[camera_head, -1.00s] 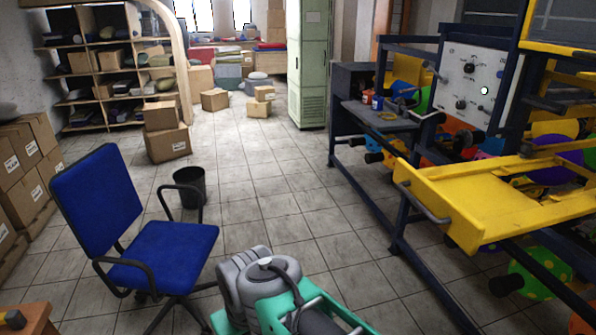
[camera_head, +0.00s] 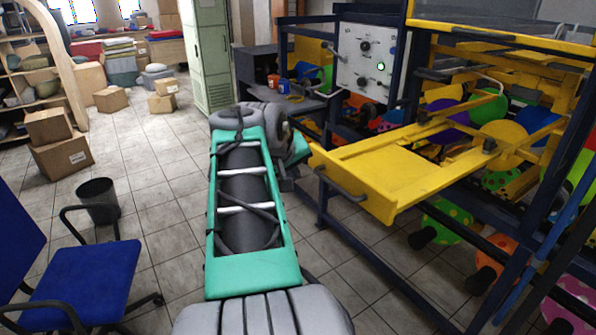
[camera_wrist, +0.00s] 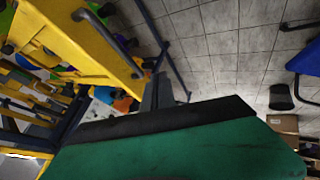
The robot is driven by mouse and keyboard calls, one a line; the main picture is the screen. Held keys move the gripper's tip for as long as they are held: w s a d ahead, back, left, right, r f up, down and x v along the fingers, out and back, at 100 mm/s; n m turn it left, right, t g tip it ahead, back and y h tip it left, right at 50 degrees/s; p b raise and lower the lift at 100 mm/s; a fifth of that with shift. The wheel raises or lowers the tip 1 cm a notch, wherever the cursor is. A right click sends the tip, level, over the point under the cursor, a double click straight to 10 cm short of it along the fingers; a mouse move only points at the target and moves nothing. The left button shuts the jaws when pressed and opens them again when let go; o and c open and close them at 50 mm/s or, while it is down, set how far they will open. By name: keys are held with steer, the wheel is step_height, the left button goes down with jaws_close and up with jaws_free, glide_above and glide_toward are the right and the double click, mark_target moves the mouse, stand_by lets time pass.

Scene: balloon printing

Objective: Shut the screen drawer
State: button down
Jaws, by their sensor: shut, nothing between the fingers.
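The screen drawer (camera_head: 385,172) is a yellow frame that sticks out from the printing machine on the right in the head view. A dark bar handle (camera_head: 341,183) is on its front panel. In the wrist view the drawer (camera_wrist: 75,35) fills the upper left, with its handle (camera_wrist: 118,46) hanging out towards the middle. My gripper (camera_head: 287,184) is left of the drawer front in the head view, apart from the handle. It also shows in the wrist view (camera_wrist: 163,82), shut and empty, right of the drawer.
A white control panel (camera_head: 370,62) with knobs and a lit button stands behind the drawer. Dark blue machine rails run beneath it, with several coloured balloons below. A blue chair (camera_head: 85,280) and a black bin (camera_head: 98,200) stand at left. Open tiled floor lies between them and the machine.

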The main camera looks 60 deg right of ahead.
steer(key=d+f+p, duration=0.2)
steer(key=d+f, duration=0.3)
steer(key=d, duration=0.3)
steer(key=shift+s+d+f, duration=0.15)
steer(key=shift+s+d, duration=0.15)
steer(key=shift+s, duration=0.05)
steer(key=shift+d, duration=0.1)
